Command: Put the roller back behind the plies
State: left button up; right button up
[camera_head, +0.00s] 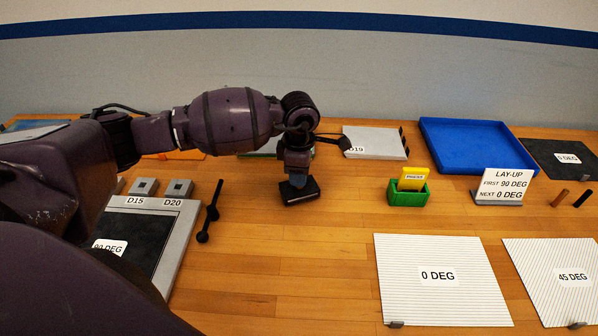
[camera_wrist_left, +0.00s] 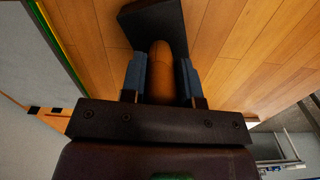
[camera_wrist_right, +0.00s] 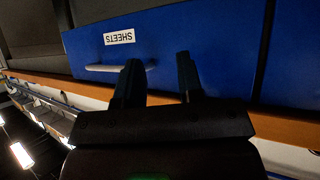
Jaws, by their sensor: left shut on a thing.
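My left gripper (camera_head: 298,176) is shut on the rounded orange-brown handle (camera_wrist_left: 161,75) of a tool with a dark block-like head (camera_wrist_left: 153,22), which I take to be the roller. In the head view its black head (camera_head: 299,191) shows below the gripper, at or just above the wooden table; I cannot tell if it touches. The plies are a white 0 DEG sheet (camera_head: 436,298) and a 45 DEG sheet (camera_head: 565,293), to the right and nearer. My right gripper (camera_wrist_right: 158,75) is open and empty, facing a blue drawer front labelled SHEETS (camera_wrist_right: 200,45).
A green holder (camera_head: 408,196) with a yellow card and a LAY-UP sign (camera_head: 499,187) stand behind the plies. A blue tray (camera_head: 475,145) lies further back. A black rod tool (camera_head: 209,212) lies beside the grey plate at left. Brown (camera_head: 560,198) and black (camera_head: 582,198) rods lie far right.

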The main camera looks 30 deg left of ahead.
pick_arm(q)
jog(key=o, duration=0.9)
jog(key=shift+f, duration=0.1)
jog(key=shift+r, duration=6.2)
jog(key=shift+f, duration=0.1)
